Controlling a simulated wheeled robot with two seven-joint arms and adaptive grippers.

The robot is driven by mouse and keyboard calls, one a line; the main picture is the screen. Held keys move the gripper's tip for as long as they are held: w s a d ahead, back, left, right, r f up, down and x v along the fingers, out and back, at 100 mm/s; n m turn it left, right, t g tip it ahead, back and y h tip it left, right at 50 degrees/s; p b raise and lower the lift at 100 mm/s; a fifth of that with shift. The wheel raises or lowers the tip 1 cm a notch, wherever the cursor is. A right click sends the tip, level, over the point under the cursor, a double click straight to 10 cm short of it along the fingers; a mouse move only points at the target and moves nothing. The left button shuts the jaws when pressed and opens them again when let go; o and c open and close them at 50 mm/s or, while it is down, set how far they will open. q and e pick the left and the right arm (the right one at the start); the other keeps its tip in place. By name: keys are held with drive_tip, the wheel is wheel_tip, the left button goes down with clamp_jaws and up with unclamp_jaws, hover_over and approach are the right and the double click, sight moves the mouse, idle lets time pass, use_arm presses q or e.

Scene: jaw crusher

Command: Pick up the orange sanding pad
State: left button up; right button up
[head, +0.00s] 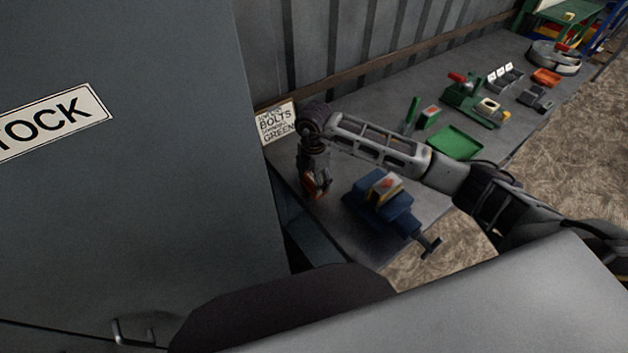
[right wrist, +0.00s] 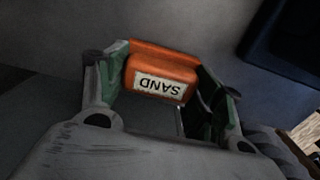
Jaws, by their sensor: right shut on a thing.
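The orange sanding pad (right wrist: 160,67) shows in the right wrist view, with a white "SAND" label that reads upside down. My right gripper (right wrist: 165,85) has its fingers on either side of the pad and is shut on it. In the head view the right gripper (head: 314,188) points down over the left end of the bench, and a bit of the orange pad (head: 309,186) shows between its fingers. I cannot tell whether the pad touches the bench top. My left gripper is not in view.
A blue vise (head: 383,212) holding a block stands right of the gripper on the grey bench (head: 325,226). A sign (head: 277,122) about bolts stands behind. A green tray (head: 455,142) and a green vise (head: 470,101) lie farther along. A large grey cabinet (head: 130,200) fills the left.

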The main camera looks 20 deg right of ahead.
wheel_tip(320, 180, up, 9)
drive_tip(key=shift+f+b, duration=0.1)
drive_tip(key=shift+b, duration=0.35)
drive_tip(key=shift+r, duration=0.55)
drive_tip(key=o, duration=0.5)
drive_tip(key=c, duration=0.3)
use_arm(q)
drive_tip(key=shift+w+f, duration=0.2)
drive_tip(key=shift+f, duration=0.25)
use_arm(e)
drive_tip(key=shift+c, duration=0.2)
